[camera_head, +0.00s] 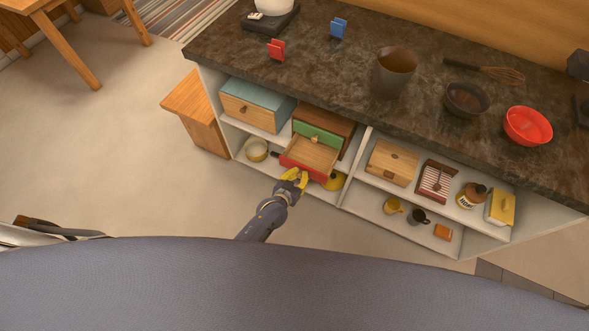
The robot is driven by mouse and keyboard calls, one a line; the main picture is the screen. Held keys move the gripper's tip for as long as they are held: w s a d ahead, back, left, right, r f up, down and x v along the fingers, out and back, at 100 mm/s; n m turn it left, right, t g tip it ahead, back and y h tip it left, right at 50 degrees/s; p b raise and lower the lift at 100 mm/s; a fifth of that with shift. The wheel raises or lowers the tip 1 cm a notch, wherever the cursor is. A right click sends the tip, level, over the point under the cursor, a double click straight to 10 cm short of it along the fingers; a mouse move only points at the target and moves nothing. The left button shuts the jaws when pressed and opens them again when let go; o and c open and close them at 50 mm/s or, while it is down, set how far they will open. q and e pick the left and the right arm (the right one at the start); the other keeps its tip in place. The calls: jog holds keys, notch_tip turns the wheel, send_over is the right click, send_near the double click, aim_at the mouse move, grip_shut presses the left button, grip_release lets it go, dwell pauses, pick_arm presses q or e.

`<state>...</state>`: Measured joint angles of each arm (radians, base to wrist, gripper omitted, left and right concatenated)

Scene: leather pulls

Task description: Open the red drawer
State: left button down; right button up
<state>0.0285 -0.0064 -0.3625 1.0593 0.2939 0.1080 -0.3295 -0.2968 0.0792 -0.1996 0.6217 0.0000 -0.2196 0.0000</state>
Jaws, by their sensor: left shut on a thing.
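The red drawer (305,171) is pulled out of a small wooden cabinet (331,118) on the shelf under the counter, and its bare wooden inside shows. A green drawer (318,135) sits above it in the same cabinet, with a small knob. My left gripper (295,176), with yellow fingers, is at the front of the red drawer and shut on its pull. The pull itself is hidden by the fingers. My right gripper is not in view.
A teal-topped box (258,92) stands left of the cabinet. A shelf divider (356,168) stands to the right. The floor in front (150,170) is clear.

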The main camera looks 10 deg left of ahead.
pick_arm(q)
jog(key=c, duration=1.3)
grip_release()
jog(key=shift+c, duration=0.2)
jog(key=v, duration=1.2)
jog(key=s+a+f+g+y, duration=0.1)
jog(key=s+a+f+g, duration=0.25)
jog(key=s+f, duration=0.7)
jog(key=s+a+f+g+y, duration=0.2)
jog(key=s+a+f+g, duration=0.15)
jog(key=s+f, duration=0.7)
jog(key=s+a+f+g, duration=0.1)
jog(key=s+a+f, duration=0.2)
jog(key=s, duration=0.3)
jog(key=s+a+f+g+y, duration=0.1)
jog(key=s+a+f, duration=0.2)
jog(key=s, duration=0.4)
jog(key=s+a+f+g, duration=0.2)
jog(key=s+a+f, duration=0.1)
jog(key=s+f, duration=0.2)
jog(key=shift+s+a+f, duration=0.25)
jog(key=shift+s+a, duration=0.1)
jog(key=shift+s, duration=0.55)
